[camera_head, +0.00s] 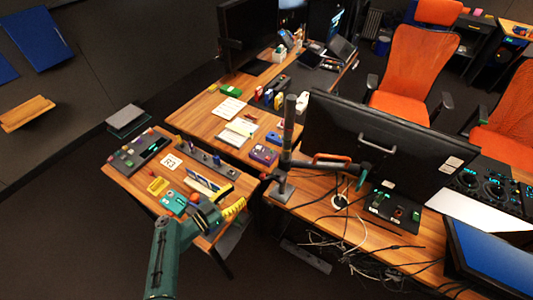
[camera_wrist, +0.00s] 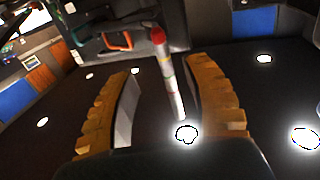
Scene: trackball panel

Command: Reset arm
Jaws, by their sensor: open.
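My gripper (camera_wrist: 160,68) is open, its two yellow-brown stepped fingers spread apart in the wrist view. Nothing is clasped between them. In the head view my teal arm reaches up from the bottom, and the yellow fingers of my gripper (camera_head: 236,207) show above the front-right part of the small wooden table (camera_head: 135,181). A pale rod with a red end (camera_wrist: 168,75) shows between the fingers in the wrist view; I cannot tell how far beyond them it is. Which object is the trackball panel I cannot tell.
A dark control panel (camera_head: 139,151), a white R3 card (camera_head: 171,161) and a yellow block (camera_head: 157,185) lie on the small table. A large monitor (camera_head: 388,140) stands on the desk at right. Loose cables (camera_head: 345,235) hang around that desk. Floor at lower left is clear.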

